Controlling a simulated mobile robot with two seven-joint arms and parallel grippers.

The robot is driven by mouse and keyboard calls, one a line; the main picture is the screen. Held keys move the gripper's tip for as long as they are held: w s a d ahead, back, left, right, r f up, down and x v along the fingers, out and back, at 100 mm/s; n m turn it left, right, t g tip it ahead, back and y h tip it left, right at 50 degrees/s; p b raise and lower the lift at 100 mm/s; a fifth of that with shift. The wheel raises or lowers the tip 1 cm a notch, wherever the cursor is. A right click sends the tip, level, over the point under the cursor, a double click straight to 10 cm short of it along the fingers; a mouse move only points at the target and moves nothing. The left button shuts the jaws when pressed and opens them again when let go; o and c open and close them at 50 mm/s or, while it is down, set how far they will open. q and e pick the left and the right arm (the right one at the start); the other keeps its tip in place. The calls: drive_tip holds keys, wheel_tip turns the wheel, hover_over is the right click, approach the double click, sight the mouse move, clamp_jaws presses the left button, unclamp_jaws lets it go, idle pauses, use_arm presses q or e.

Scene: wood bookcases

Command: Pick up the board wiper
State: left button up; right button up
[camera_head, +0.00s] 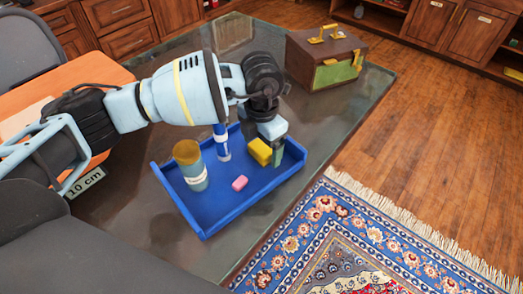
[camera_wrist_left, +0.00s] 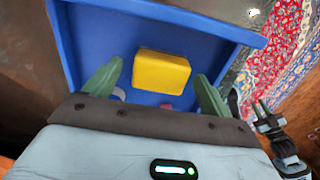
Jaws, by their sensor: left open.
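The board wiper is a yellow block (camera_head: 259,152) in the blue tray (camera_head: 207,225), near the tray's right side. It shows large in the left wrist view (camera_wrist_left: 161,72), lying on the tray floor. My left gripper (camera_head: 274,150) points down just over it, partly hiding it in the head view. In the left wrist view the green fingers of my left gripper (camera_wrist_left: 159,72) are spread wide, one on each side of the block, with gaps between. What looks like my right gripper (camera_wrist_left: 262,108) shows small at the right edge there; its jaws are unclear.
A brown and green box (camera_head: 325,58) stands farther back on the dark table. A patterned rug (camera_head: 375,240) lies on the floor.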

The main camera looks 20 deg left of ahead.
use_arm(q)
drive_tip(key=shift+f, duration=0.5)
drive_tip(key=c, duration=1)
drive_tip(key=shift+c, duration=0.2)
drive_tip(key=shift+r, duration=0.1)
drive_tip(key=shift+c, duration=0.2)
drive_tip(key=shift+r, duration=0.4)
drive_tip(key=r, duration=0.2)
drive_tip(key=shift+s+d+r, duration=0.3)
drive_tip(key=shift+d, duration=0.05)
drive_tip(key=s+d+r, duration=0.1)
drive_tip(key=s+d, duration=0.9)
drive_tip(key=shift+s+d+r+b, duration=0.2)
drive_tip(key=shift+s+d+b, duration=0.15)
